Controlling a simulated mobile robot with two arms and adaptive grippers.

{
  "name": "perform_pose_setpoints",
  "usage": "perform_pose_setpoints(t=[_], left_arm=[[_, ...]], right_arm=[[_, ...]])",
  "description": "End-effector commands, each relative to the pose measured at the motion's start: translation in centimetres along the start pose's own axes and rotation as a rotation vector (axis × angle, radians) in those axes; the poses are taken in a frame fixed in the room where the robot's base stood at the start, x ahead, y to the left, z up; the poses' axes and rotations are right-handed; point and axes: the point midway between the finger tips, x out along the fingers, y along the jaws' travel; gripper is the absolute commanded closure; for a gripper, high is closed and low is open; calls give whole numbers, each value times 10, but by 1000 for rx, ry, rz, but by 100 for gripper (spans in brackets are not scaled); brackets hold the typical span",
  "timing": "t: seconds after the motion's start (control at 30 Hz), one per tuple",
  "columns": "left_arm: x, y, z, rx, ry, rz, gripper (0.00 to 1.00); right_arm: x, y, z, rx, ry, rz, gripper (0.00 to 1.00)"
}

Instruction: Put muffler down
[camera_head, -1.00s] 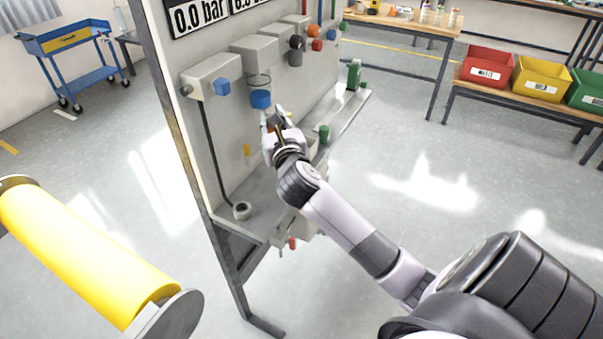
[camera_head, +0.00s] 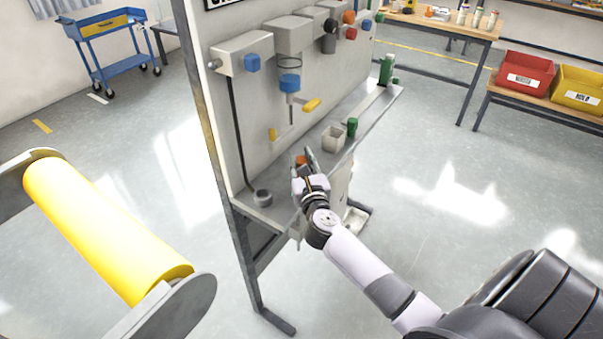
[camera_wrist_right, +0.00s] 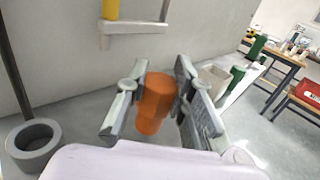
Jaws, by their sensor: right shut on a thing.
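The muffler is taken to be the orange stepped cylinder (camera_wrist_right: 155,98) in the right wrist view. It stands roughly upright between the fingers of my right gripper (camera_wrist_right: 158,84), which is shut on it. In the head view my right gripper (camera_head: 307,158) is low over the grey shelf (camera_head: 277,212) of the panel stand, and only a bit of orange shows by its fingers. I cannot tell whether the muffler's lower end touches the shelf, because my gripper hides it. My left gripper is not in view.
A grey ring (camera_head: 262,197) lies on the shelf left of my gripper. A small light box (camera_head: 334,139) and a green cylinder (camera_head: 352,127) stand to its right. The upright panel (camera_head: 250,120) with blue-knobbed units rises behind. A yellow roller (camera_head: 105,225) is at the left.

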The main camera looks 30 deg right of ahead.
Motion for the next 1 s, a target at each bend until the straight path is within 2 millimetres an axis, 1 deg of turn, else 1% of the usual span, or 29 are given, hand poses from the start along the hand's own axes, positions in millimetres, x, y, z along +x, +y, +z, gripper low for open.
perform_pose_setpoints(t=[0.03,0.1,0.2,0.5,0.67,0.7,0.97,1.0], left_arm=[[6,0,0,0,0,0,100],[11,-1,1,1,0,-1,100],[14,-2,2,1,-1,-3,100],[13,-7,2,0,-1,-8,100],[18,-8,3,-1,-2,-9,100],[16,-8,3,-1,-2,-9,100],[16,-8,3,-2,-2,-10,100],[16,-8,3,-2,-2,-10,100]], right_arm=[[0,0,-13,-1,4,1,100],[0,0,-25,-2,3,0,100],[0,0,-34,-1,2,0,100],[0,1,-35,0,1,1,100],[0,1,-41,0,1,1,100],[0,0,-39,0,1,1,75],[0,0,-39,0,2,1,58],[0,0,-39,0,2,1,58]])
